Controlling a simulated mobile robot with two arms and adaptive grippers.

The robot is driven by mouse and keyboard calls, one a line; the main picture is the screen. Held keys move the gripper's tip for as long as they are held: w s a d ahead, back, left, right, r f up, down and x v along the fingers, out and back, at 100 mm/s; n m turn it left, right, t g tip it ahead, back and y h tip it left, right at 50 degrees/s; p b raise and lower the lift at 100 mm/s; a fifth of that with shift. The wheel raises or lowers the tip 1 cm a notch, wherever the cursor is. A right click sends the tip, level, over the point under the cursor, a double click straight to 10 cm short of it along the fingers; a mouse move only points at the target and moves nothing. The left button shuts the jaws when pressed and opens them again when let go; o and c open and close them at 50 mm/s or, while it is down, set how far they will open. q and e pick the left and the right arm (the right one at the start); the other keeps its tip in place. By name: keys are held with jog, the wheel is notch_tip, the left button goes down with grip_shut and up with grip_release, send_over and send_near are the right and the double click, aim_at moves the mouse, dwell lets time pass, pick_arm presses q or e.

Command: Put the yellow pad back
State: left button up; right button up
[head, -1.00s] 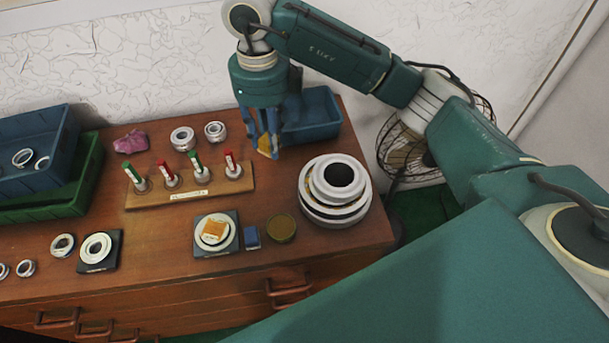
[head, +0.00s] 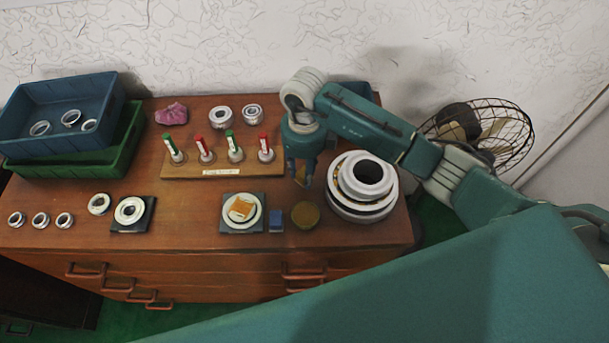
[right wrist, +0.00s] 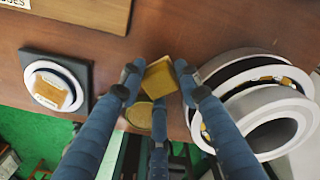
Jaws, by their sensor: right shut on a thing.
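My right gripper (head: 302,172) is shut on a yellow pad (right wrist: 160,78), held between its fingers above the wooden top. In the head view the pad shows only as a small patch at the fingertips. A round, dull yellow tin (head: 305,214) is just in front of the gripper; in the right wrist view the tin (right wrist: 140,114) is partly hidden by the fingers and the pad. An orange-yellow square piece (head: 241,208) lies on a white ring on a dark square plate (head: 229,227). My left gripper is not in view.
Stacked large bearing rings (head: 345,208) stand close right of the gripper. A wooden rack (head: 190,172) with red and green markers is to its left. A blue block (head: 276,220) is beside the tin. Blue (head: 60,145) and green (head: 125,160) bins stand far left.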

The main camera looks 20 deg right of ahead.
notch_tip(320, 180, down, 3)
jog(key=shift+r, duration=0.2)
jog(key=shift+f, duration=0.4)
jog(key=o, duration=1)
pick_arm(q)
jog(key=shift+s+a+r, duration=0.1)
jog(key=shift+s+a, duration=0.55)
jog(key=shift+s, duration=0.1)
pick_arm(e)
jog(key=shift+o, duration=0.2)
jog(key=shift+r, duration=0.1)
jog(key=shift+r+p, duration=0.25)
jog(key=shift+p, duration=0.05)
jog(key=shift+r+b, duration=0.3)
jog(key=shift+b, duration=0.05)
pick_arm(q)
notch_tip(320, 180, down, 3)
jog(key=b, duration=0.2)
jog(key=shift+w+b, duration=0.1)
jog(key=shift+b, duration=0.3)
pick_arm(e)
notch_tip(320, 180, up, 11)
jog(key=shift+r, duration=0.1)
